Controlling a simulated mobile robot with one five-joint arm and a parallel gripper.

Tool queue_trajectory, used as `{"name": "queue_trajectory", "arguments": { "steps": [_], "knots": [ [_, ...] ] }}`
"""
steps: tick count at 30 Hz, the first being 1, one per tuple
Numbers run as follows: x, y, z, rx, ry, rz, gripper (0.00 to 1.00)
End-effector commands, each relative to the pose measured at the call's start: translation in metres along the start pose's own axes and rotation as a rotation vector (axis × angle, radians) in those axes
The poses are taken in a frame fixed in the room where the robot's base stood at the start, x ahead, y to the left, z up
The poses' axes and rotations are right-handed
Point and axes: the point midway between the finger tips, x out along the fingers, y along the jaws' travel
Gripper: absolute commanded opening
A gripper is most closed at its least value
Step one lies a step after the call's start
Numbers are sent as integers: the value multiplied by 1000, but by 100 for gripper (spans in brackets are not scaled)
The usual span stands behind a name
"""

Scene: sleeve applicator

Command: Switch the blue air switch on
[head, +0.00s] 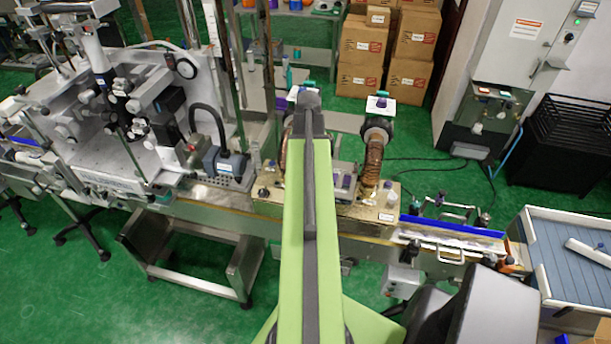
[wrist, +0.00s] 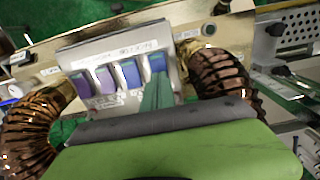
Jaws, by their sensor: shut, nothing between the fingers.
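In the wrist view, a light grey switch panel (wrist: 115,48) carries a row of rocker switches. The labels are too blurred to read, so I cannot tell which is marked air. My gripper (wrist: 158,84), with teal fingers, is shut and empty. Its tips lie just below or over the lower edge of the rightmost blue switch; I cannot tell whether they touch. In the head view my arm hides the gripper and most of the panel.
Ribbed brown hoses flank the panel, one at the left (wrist: 35,125) and one at the right (wrist: 220,82). In the head view a brown hose (head: 373,165) stands right of my arm on the conveyor machine. A blue-topped tray table (head: 570,262) is at the right.

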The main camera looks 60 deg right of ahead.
Motion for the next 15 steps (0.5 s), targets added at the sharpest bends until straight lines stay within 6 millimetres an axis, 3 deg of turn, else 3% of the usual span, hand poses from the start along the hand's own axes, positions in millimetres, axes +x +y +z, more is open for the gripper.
{"name": "queue_trajectory", "arguments": {
  "steps": [7, 15],
  "knots": [
    [5, 0, 0, 0, -1, 0, 0],
    [-12, 0, 0, 0, 0, 0, 0]
  ]
}}
